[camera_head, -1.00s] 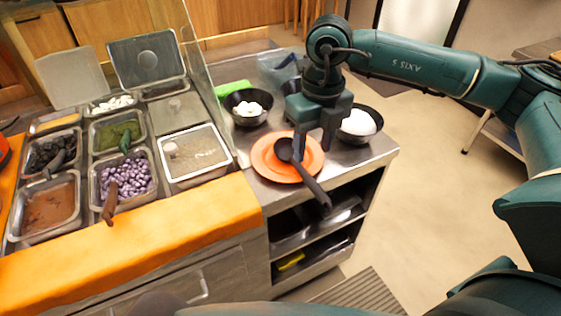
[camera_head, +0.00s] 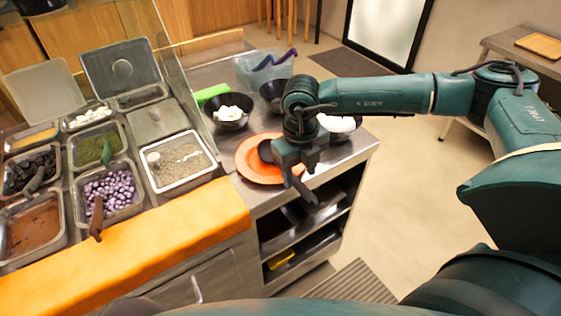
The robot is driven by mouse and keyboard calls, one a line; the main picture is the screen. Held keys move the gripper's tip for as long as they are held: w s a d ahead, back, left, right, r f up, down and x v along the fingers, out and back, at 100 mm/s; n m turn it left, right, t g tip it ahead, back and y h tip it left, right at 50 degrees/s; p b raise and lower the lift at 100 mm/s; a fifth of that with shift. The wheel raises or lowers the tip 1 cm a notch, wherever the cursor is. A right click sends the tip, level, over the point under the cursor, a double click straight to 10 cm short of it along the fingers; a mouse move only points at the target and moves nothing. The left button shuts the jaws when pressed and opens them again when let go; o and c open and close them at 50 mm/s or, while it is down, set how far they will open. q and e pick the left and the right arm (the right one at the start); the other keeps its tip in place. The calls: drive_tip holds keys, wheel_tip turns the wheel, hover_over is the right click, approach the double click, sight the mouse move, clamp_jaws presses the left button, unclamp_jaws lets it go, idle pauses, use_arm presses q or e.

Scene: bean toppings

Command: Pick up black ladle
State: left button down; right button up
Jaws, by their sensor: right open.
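The black ladle (camera_head: 308,195) lies with its scoop on the orange plate (camera_head: 250,172) and its handle slanting down to the right over the counter's front edge. My right gripper (camera_head: 302,174) points down over the ladle, with its open fingers at the handle. It hides the middle part of the handle, and I cannot tell whether the fingers touch it. My left gripper is not in view.
A black bowl with white pieces (camera_head: 229,115) stands behind the plate. Another bowl with white contents (camera_head: 338,124) is partly hidden behind my right gripper. Topping trays (camera_head: 112,193) fill the left counter. Open shelves (camera_head: 303,236) lie below the plate.

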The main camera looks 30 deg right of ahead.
drive_tip(key=shift+f, duration=1.4)
drive_tip(key=shift+c, duration=0.4)
clamp_jaws()
